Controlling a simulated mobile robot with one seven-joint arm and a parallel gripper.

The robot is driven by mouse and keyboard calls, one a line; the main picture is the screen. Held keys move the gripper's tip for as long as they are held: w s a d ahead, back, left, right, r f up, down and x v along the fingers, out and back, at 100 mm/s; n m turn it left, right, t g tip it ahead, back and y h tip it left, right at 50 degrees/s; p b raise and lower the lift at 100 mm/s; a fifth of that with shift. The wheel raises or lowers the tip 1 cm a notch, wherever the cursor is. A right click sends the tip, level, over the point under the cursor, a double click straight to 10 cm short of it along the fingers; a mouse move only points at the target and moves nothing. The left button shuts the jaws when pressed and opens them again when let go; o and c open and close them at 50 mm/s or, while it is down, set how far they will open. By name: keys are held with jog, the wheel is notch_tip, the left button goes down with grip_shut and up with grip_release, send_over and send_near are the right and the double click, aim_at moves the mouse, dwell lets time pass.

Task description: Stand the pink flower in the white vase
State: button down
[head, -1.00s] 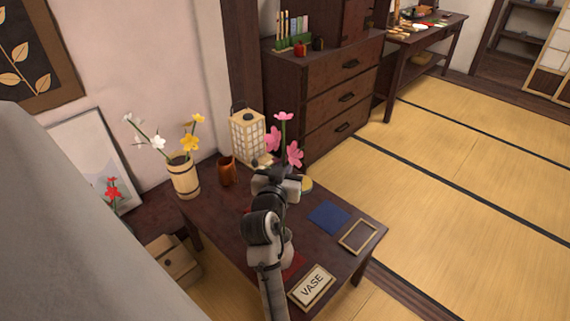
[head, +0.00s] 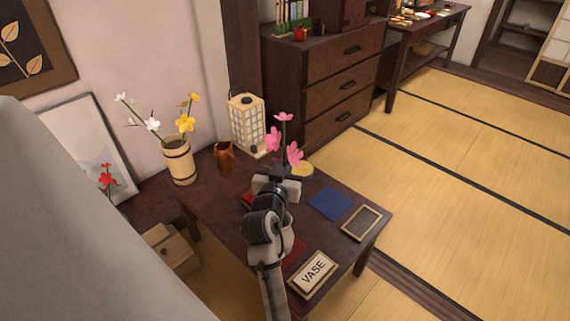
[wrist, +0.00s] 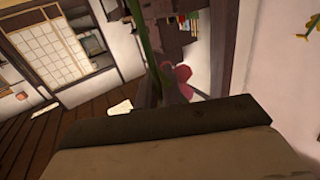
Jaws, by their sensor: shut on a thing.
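The pink flower (head: 293,155) shows several pink blooms on a green stem, roughly upright above my gripper (head: 281,174) in the head view. My gripper is shut on its stem, over the dark low table (head: 222,205). In the wrist view the green stem (wrist: 148,35) and a pink bloom (wrist: 180,82) rise beyond my gripper (wrist: 168,117). The fingertips and lower stem are hidden. I cannot make out a white vase in either view; my arm covers part of the table.
A wooden bucket (head: 179,164) with white and yellow flowers, a copper cup (head: 224,156) and a paper lantern (head: 246,124) stand at the back. A yellow round thing (head: 304,169) is beside the gripper. A blue cloth (head: 330,204) and empty frame (head: 362,223) lie right.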

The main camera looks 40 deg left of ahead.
jog(key=shift+f, duration=0.1)
jog(key=c, duration=1.5)
grip_release()
jog(key=shift+s, duration=0.1)
jog(key=b+v, duration=0.2)
jog(key=v, duration=1.1)
jog(key=shift+s+d, duration=0.2)
jog(key=shift+s, duration=0.05)
